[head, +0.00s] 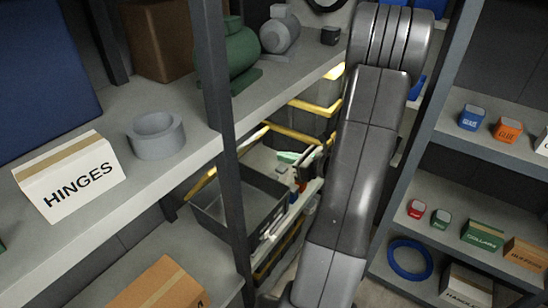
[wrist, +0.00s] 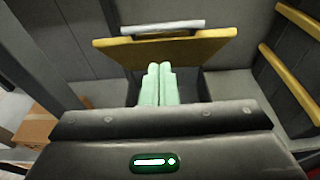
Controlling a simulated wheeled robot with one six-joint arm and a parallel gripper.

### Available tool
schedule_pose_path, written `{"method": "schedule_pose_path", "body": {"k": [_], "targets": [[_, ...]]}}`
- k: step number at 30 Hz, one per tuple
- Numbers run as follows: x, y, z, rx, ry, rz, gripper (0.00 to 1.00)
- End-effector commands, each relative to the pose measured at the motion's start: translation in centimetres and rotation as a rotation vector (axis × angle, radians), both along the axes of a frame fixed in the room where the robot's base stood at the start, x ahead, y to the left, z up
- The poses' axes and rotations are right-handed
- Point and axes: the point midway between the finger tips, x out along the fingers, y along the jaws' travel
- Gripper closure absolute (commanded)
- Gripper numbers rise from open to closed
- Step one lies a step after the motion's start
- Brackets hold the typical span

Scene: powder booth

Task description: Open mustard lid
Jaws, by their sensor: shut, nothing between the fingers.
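The mustard lid (wrist: 165,48) is a flat panel ahead of my gripper in the wrist view, with a light grey bar handle (wrist: 163,28) along its far edge. Dark grey box walls show below and beside it. I cannot tell how far the lid is raised. My gripper (wrist: 158,68) has pale green fingers, pressed together and empty. Their tips overlap the lid's near part in the picture; contact is unclear. In the head view, the pale green fingers (head: 289,157) show small left of my arm, near mustard edges among the shelves. Much there is hidden behind my arm.
In the head view, a dark open bin (head: 225,215) stands below and left of my gripper. A shelf post (head: 222,130) rises nearby. Mustard rails (wrist: 288,90) are at right in the wrist view. A shelf holds a HINGES box (head: 70,178) and grey ring (head: 156,137).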

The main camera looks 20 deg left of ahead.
Motion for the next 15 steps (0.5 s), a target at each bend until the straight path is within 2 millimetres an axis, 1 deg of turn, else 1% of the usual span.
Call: {"method": "schedule_pose_path", "body": {"k": [1, 3, 4, 5, 7, 8, 11, 12, 14, 15], "targets": [[-0.1, -0.4, 0.1, 0.000, 0.000, -0.002, 1.00], [-0.3, -0.8, 0.1, -0.006, -0.001, 0.003, 0.86], [-0.4, -0.9, 0.0, -0.015, -0.003, 0.005, 0.82], [-0.6, -1.1, -0.3, -0.031, -0.005, 0.009, 0.82], [-1.1, -1.7, -1.6, -0.101, -0.020, 0.032, 0.82], [-1.4, -2.0, -2.5, -0.145, -0.031, 0.046, 0.82], [-2.6, -4.1, -6.1, -0.351, -0.091, 0.123, 0.82], [-3.1, -5.4, -7.6, -0.450, -0.126, 0.164, 0.82], [-3.7, -7.5, -9.7, -0.601, -0.186, 0.234, 0.82], [-3.9, -9.1, -10.9, -0.700, -0.231, 0.285, 0.82]]}}
